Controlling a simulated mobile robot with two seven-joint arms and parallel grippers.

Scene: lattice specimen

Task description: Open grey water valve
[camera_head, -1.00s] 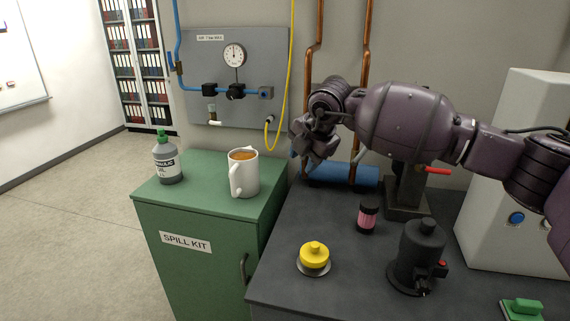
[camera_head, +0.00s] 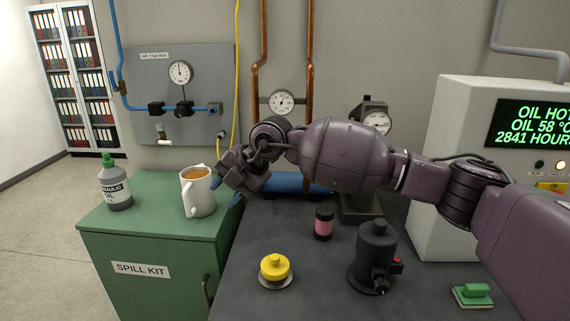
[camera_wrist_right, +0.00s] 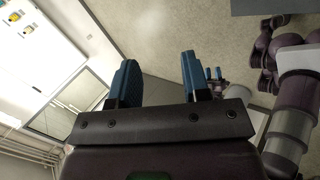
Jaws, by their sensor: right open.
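Two copper pipes (camera_head: 310,60) run down the wall to a blue cylinder (camera_head: 285,183) at the back of the dark bench. No grey valve handle is clearly visible on them; my right arm covers the lower part of the right pipe. My right gripper (camera_head: 232,186) is open, its blue fingertips pointing down and left, just right of the mug in the picture. In the right wrist view the jaws (camera_wrist_right: 158,82) are apart with nothing between them. Small blue fingertips, probably of my left gripper (camera_wrist_right: 213,74), show there too, too small to judge.
A white mug (camera_head: 199,195) and a grey bottle (camera_head: 115,185) stand on the green cabinet (camera_head: 140,240). A pink-banded jar (camera_head: 324,224), yellow knob (camera_head: 275,268) and black fixture (camera_head: 374,258) stand on the bench. A gauge panel (camera_head: 200,70) hangs behind.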

